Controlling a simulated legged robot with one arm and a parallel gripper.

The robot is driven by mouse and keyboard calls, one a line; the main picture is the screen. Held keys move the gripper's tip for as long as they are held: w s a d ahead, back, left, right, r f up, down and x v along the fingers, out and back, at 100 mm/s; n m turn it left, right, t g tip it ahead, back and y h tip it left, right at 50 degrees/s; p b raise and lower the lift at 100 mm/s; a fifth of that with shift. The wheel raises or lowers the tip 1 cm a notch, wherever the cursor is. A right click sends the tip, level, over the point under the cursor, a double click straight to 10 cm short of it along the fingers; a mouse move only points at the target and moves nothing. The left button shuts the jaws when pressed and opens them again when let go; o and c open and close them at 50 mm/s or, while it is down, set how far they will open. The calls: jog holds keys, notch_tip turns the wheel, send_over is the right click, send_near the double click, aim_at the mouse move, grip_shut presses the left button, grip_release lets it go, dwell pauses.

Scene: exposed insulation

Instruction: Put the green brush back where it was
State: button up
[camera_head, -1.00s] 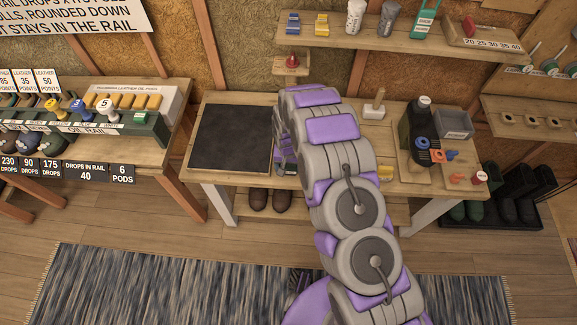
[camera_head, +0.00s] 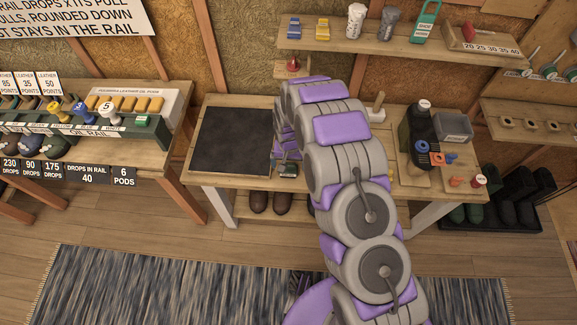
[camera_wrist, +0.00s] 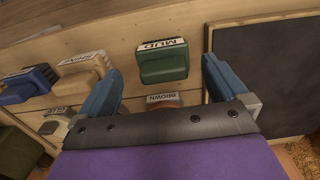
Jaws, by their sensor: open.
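The green brush (camera_wrist: 163,63), with a pale label on its edge, is on the wooden table surface (camera_wrist: 190,25) in the wrist view. It is between and just beyond the fingertips of my gripper (camera_wrist: 164,70). Both blue fingers are apart, with a visible gap on each side of the brush. In the head view the green brush (camera_head: 288,171) is at the table's front edge, right of the black mat (camera_head: 232,140). My arm hides much of the table there, and my gripper shows only partly beside the mat.
Left of the brush in the wrist view are a yellow-tan brush (camera_wrist: 82,70) and a blue one (camera_wrist: 28,84). A BROWN label (camera_wrist: 162,97) lies close by. A shelf (camera_head: 400,45) hangs above the table.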

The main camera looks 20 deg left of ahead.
aim_at(290, 165)
notch_tip(290, 165, up, 7)
jog(key=shift+d+f+p, duration=0.1)
jog(key=shift+d+p, duration=0.05)
jog(key=shift+p, duration=0.35)
jog(key=shift+r, duration=0.35)
jog(key=s+d+r+m, duration=0.1)
jog(key=s+d+r, duration=0.3)
jog(key=d+r, duration=0.55)
jog(key=s+d+r, duration=0.3)
jog(key=d+r, duration=0.5)
jog(key=r, duration=0.3)
jog(key=s+d+r, duration=0.3)
jog(key=s+d, duration=0.1)
jog(key=s, duration=0.4)
jog(key=s+d+r+m+g, duration=0.1)
jog(key=s+d+r, duration=0.2)
jog(key=s, duration=0.6)
jog(key=s+d+r, duration=0.4)
jog(key=s+d, duration=0.2)
jog(key=s, duration=0.3)
jog(key=shift+m+g, duration=0.4)
jog(key=shift+d, duration=0.1)
